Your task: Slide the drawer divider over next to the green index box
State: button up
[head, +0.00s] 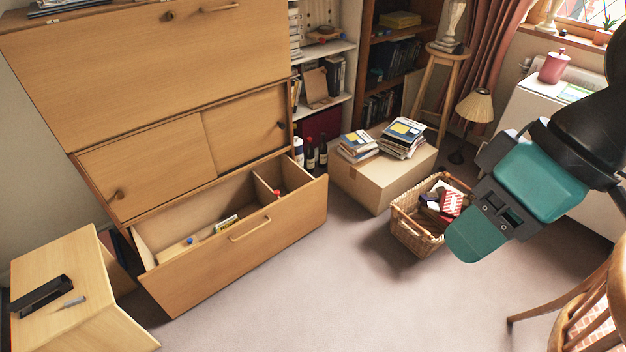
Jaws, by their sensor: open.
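The bottom drawer (240,240) of the wooden bureau is pulled open. The drawer divider (264,191), a thin upright wooden panel, stands across its right part. A small item with yellow, white and dark green (226,222) lies near the front wall, left of the divider. I cannot make out a clear green index box; the front wall hides part of the drawer floor. My gripper (474,238), teal and dark, is open and empty at the right, well away from the drawer and apparently above the floor by the basket.
A red-topped item (277,193) is right of the divider, and a blue one (189,240) is at the left. A wicker basket (417,231), a carton (372,184) with books and a chair (590,310) stand right. A small table (75,265) stands left. Carpet before the drawer is clear.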

aim_at(265, 196)
jog(key=z, duration=0.05)
jog(key=i, duration=0.85)
jog(key=u, duration=0.9)
jog(key=i, duration=0.5)
jog(key=u, duration=0.45)
